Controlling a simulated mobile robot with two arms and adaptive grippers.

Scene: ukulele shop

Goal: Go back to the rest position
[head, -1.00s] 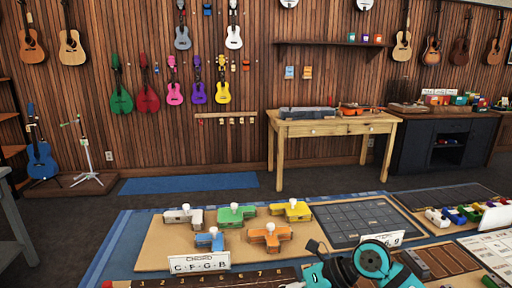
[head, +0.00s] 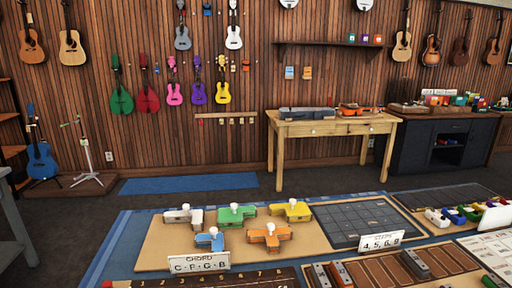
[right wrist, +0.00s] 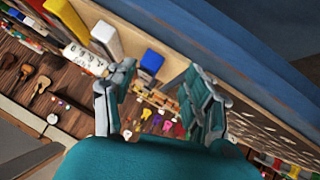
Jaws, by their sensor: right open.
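My right gripper (right wrist: 160,85) shows in the right wrist view with its two teal and grey fingers spread apart and nothing between them. Neither gripper shows in the head view. My left gripper is in no view.
A blue-edged table fills the front, with a tan board (head: 160,250) bearing several coloured blocks, a chord card (head: 199,262), a dark grid mat (head: 355,222) and a number card (head: 381,241). A wooden table (head: 334,128) stands behind. The dark floor (head: 90,225) at left is clear.

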